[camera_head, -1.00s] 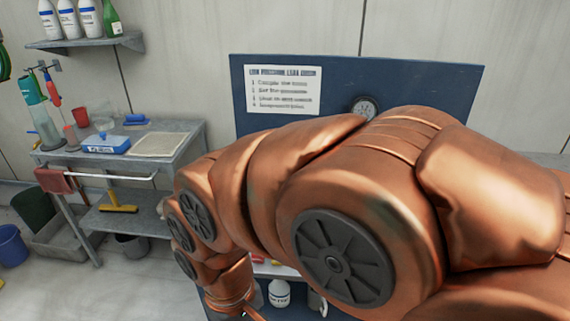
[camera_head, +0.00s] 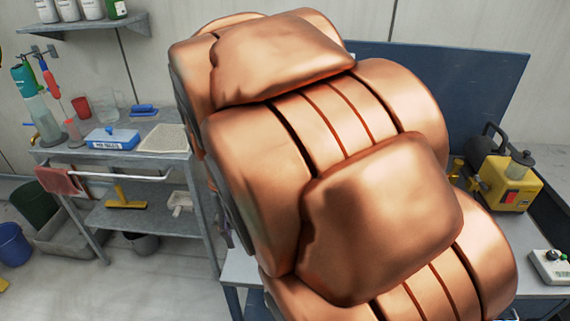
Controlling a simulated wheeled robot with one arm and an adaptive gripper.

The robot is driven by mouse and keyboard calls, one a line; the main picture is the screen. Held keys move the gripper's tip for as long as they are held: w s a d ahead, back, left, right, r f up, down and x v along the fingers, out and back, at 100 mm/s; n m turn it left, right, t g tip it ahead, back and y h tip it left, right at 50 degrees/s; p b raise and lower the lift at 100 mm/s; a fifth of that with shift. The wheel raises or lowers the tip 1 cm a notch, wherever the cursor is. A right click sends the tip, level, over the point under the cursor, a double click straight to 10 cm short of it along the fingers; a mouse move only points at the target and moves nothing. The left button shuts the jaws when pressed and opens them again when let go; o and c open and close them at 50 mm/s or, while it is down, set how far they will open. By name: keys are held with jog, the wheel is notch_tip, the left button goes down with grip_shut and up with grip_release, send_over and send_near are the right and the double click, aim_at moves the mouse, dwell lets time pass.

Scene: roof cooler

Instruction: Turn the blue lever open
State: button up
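My large copper-coloured arm fills the middle of the head view and hides much of the bench behind it. My gripper is not in view. No blue lever can be made out; it may be behind my arm or outside the picture. The blue back panel (camera_head: 480,85) shows above and to the right of my arm. A yellow device with a dark motor part (camera_head: 510,183) stands on the bench at the right.
A grey cart (camera_head: 165,165) at the left holds a blue-and-white box (camera_head: 113,139), bottles and a tray. A wall shelf (camera_head: 85,28) with bottles is above it. A small white instrument (camera_head: 551,267) lies at the right edge.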

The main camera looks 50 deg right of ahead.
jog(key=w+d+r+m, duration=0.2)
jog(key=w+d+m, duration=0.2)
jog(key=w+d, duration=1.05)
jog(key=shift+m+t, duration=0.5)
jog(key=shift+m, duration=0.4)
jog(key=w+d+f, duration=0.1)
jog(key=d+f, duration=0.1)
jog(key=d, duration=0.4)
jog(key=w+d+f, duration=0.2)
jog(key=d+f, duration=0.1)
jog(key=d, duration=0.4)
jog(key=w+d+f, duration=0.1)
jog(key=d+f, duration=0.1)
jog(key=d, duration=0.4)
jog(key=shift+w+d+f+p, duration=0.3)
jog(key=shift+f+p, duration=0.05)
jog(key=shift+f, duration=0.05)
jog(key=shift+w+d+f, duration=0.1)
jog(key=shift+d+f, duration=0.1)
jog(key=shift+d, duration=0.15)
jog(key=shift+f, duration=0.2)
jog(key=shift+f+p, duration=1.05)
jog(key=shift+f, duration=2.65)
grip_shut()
